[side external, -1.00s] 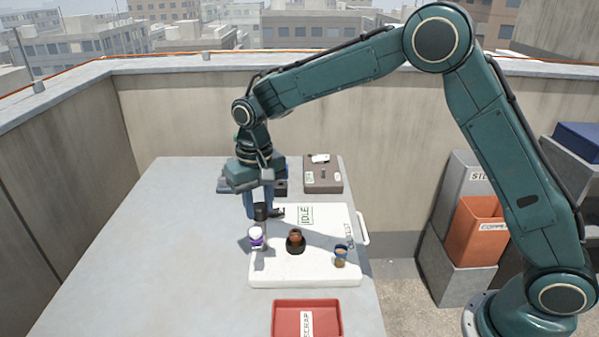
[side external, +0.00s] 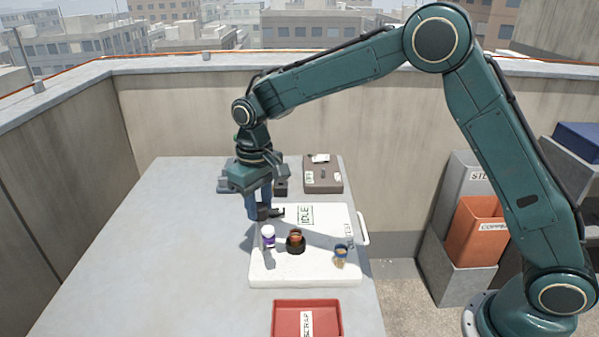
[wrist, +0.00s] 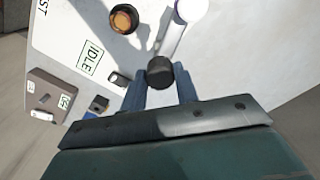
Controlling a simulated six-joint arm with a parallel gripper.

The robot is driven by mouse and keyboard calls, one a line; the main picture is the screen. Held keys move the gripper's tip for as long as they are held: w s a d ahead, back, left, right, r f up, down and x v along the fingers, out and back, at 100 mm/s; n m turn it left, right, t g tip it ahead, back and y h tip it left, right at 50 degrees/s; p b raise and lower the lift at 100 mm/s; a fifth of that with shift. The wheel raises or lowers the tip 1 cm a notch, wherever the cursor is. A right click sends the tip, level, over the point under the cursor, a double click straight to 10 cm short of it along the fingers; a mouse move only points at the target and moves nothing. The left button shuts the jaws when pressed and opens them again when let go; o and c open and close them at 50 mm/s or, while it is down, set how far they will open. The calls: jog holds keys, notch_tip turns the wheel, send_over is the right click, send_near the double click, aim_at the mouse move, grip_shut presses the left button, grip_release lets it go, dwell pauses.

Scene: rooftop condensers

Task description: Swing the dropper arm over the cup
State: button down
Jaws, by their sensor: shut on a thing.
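My gripper (side external: 262,205) is shut on a black knob (wrist: 160,71) at the near end of the dropper arm (wrist: 178,38). The arm's white head with a purple band (side external: 268,237) stands to the left of the cup in the side view, apart from it. The dark cup (side external: 296,243) with an orange-brown inside sits on the white board (side external: 300,273). The cup also shows in the wrist view (wrist: 123,17), left of the white head. The fingers hide part of the knob.
A small blue-topped tan item (side external: 341,254) stands right of the cup. The board bears an IDLE label (side external: 306,214). A brown-grey box (side external: 323,176) stands behind, a small dark block (side external: 281,188) beside it. A red SCRAP tray (side external: 307,303) is in front. The table's left is clear.

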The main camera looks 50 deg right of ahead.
jog(key=n, duration=1.4)
jog(key=shift+n, duration=0.3)
jog(key=c, duration=1.1)
grip_release()
jog(key=shift+o, duration=0.2)
jog(key=shift+r, duration=0.1)
notch_tip(320, 180, up, 14)
